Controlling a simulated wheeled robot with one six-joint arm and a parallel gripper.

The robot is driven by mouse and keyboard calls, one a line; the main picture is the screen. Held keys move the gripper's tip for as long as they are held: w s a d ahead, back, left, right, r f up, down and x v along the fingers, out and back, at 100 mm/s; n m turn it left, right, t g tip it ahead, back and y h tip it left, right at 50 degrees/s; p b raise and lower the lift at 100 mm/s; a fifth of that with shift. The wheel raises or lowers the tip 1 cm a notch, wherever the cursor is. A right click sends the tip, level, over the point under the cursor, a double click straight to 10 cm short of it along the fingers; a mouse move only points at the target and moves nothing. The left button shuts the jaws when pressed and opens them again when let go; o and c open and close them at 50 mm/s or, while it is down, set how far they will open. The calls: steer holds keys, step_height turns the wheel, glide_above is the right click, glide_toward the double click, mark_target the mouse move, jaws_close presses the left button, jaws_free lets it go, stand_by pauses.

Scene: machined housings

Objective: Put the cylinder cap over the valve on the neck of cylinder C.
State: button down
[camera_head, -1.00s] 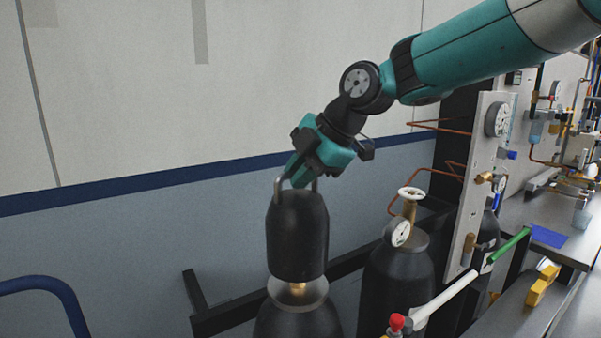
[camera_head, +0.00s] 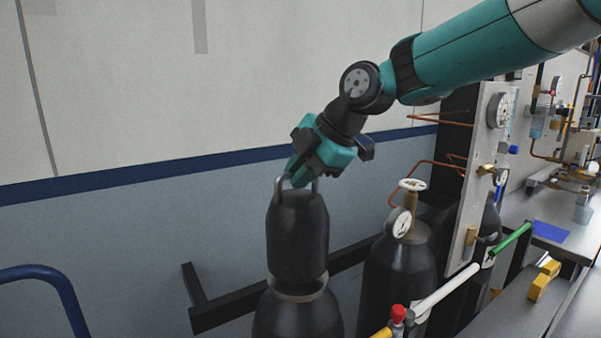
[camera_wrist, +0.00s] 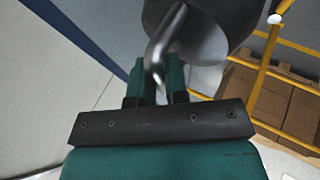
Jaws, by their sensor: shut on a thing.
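The black cylinder cap (camera_head: 297,233) hangs upright from my gripper (camera_head: 300,180), which is shut on the cap's metal handle. The wrist view shows the handle (camera_wrist: 160,50) between the fingers of my gripper (camera_wrist: 158,82), with the dark cap (camera_wrist: 205,25) beyond. The cap is directly above the dark cylinder (camera_head: 297,316), its lower rim at or very near the pale neck collar (camera_head: 298,292). The valve is hidden, apparently inside the cap. I cannot tell whether the cap touches the collar. No letter shows on this cylinder.
Another dark cylinder (camera_head: 398,275) with a gauge and a white handwheel (camera_head: 412,185) stands to the right. A black rail (camera_head: 230,314) runs behind the cylinders. A blue tube (camera_head: 50,280) is at left. A gauge panel (camera_head: 478,180) and bench stand at right.

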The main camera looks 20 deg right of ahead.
steer(key=shift+f+b, duration=1.3)
steer(key=c, duration=1.1)
jaws_free()
steer(key=shift+o, duration=0.2)
steer(key=p+v, duration=0.1)
steer(key=v, duration=1.6)
steer(key=shift+d+p, duration=0.15)
steer(key=shift+p, duration=0.25)
steer(key=shift+s+r, duration=0.1)
steer(key=shift+s, duration=0.05)
steer(key=s+a+f+m+g, duration=0.3)
steer(key=s+a+f+m, duration=0.5)
steer(key=a+f, duration=0.4)
steer(key=s+f+m+g+h, duration=0.1)
steer(key=s+f+m+g, duration=0.1)
steer(key=s+f+m, duration=0.4)
steer(key=s+f, duration=0.4)
steer(key=shift+s+a+m, duration=0.25)
steer(key=shift+s+m, duration=0.05)
steer(key=shift+s, duration=0.05)
